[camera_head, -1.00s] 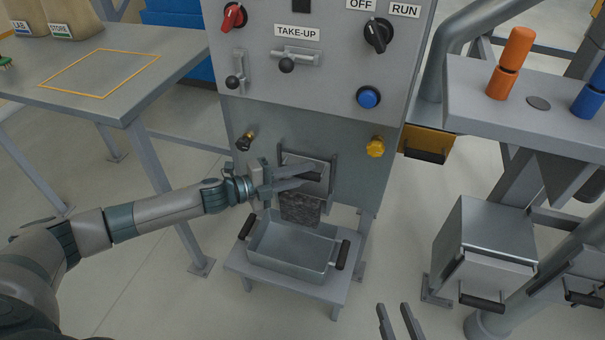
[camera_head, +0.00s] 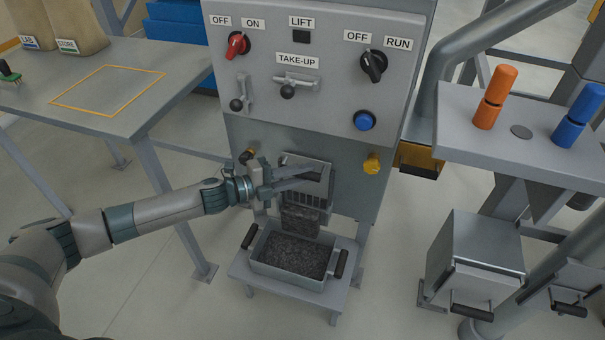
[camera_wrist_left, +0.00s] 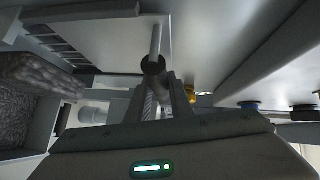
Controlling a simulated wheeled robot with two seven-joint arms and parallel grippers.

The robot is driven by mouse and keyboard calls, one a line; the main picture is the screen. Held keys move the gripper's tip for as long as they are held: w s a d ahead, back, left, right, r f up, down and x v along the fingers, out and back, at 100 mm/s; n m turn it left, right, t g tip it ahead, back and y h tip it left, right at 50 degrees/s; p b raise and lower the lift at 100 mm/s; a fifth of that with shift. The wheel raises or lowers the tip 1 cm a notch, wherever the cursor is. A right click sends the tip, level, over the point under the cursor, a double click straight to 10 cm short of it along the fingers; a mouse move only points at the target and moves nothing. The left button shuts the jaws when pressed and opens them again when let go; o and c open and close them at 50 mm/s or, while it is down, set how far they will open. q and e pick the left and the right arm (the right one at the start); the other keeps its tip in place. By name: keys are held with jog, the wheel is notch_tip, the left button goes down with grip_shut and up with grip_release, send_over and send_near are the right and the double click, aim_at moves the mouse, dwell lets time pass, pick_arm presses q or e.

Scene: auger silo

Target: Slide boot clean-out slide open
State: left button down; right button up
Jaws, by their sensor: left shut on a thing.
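The boot clean-out slide (camera_head: 300,161) is a grey plate low on the cabinet front. Below it a barred opening (camera_head: 316,199) shows. My left gripper (camera_head: 318,174) reaches across the slide from the left and is shut on its dark handle, which also shows as a dark round bar end (camera_wrist_left: 153,66) between the fingers in the left wrist view. Dark grainy material (camera_head: 300,219) hangs below the opening, above a grey tray (camera_head: 257,270) that holds a layer of the same material. My right gripper is out of view.
The tray has two black handles and stands on a low stand (camera_head: 290,292). A yellow knob (camera_head: 372,163) is right of the slide. A table (camera_head: 150,110) stands left; a shelf with orange and blue cylinders (camera_head: 455,110) stands right.

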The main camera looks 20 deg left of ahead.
pick_arm(q)
jog(key=c, duration=1.6)
grip_release()
jog(key=shift+b+v, duration=0.35)
jog(key=shift+v, duration=8.35)
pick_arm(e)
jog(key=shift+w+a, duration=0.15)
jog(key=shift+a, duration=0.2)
pick_arm(q)
jog(key=shift+d, duration=0.1)
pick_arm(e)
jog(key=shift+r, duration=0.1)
